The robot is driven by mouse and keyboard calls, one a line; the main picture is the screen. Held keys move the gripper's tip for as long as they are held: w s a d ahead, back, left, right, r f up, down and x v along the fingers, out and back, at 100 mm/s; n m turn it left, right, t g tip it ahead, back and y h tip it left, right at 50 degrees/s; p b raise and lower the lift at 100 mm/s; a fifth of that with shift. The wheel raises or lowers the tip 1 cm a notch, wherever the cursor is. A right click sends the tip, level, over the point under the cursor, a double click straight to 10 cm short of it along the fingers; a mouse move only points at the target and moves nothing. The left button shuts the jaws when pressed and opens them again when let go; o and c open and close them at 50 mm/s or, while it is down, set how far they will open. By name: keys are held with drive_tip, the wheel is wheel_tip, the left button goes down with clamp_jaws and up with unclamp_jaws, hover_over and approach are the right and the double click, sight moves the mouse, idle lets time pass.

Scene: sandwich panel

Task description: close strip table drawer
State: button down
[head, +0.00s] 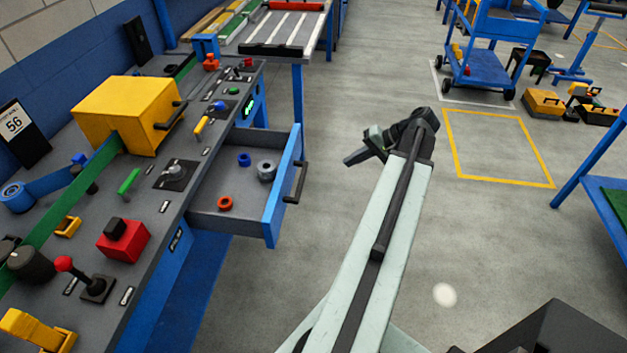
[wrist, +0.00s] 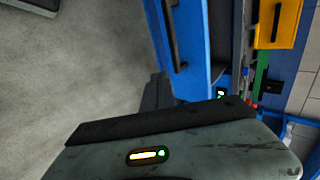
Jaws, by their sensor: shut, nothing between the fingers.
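The strip table drawer stands pulled out from the blue and grey strip table (head: 130,280). Its blue front (head: 274,205) carries a dark bar handle (head: 296,182). Blue, grey and red rings lie inside on the grey drawer floor (head: 238,180). My gripper (head: 352,158) is shut and empty, right of the handle with a visible gap in the head view. In the wrist view my gripper (wrist: 157,90) points toward the blue drawer front (wrist: 200,50), and the handle (wrist: 174,35) shows above the fingertips. Whether the gripper touches the front there I cannot tell.
A yellow box (head: 120,112) and several controls sit on the table top. A rack with pale strips (head: 288,32) stands beyond the drawer. Open concrete floor lies right of the drawer, with a yellow floor outline (head: 500,182) and a blue cart (head: 480,62) further off.

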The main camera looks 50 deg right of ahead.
drive_tip(key=w+a+r+b+x, duration=0.1)
drive_tip(key=b+x, duration=0.5)
drive_tip(key=x, duration=0.7)
drive_tip(key=shift+w+r+b, duration=0.3)
drive_tip(key=shift+r+b, duration=0.05)
drive_tip(key=shift+r, duration=0.2)
